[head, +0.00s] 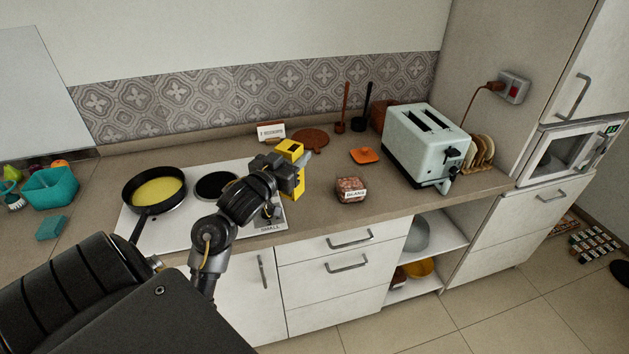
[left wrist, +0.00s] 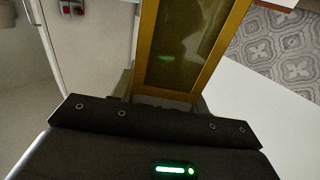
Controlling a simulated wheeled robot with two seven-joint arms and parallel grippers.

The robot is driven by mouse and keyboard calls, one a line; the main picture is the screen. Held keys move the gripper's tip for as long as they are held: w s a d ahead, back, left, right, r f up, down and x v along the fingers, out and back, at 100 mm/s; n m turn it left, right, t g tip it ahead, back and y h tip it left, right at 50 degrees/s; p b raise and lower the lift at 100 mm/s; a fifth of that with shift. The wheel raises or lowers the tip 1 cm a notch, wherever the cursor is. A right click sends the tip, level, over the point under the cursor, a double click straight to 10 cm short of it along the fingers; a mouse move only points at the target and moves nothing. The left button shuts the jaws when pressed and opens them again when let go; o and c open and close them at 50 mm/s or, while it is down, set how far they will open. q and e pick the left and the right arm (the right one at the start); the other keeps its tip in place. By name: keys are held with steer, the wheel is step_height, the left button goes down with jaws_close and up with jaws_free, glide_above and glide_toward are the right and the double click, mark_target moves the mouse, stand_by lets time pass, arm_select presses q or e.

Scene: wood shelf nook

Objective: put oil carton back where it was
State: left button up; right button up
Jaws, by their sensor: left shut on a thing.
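The yellow oil carton (head: 291,148) is held upright or nearly so in my left gripper (head: 297,173), at the right side of the stove. The gripper covers its middle; its top and a lower strip show. Whether its base touches the counter I cannot tell. In the left wrist view the carton (left wrist: 191,45) fills the upper middle, with a yellow edge and a darker face, between the fingers. My right gripper is not in view.
A pan (head: 153,188) with yellow contents sits on the white stove (head: 184,226). Clear counter lies between the carton and the can.

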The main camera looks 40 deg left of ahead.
arm_select(q)
steer(key=w+f+p, duration=0.2)
steer(key=w+f, duration=0.7)
steer(key=f, duration=0.1)
steer(key=shift+a+f, duration=0.25)
steer(key=shift+f, duration=0.15)
steer(key=shift+f, duration=0.1)
steer(key=o, duration=1.2)
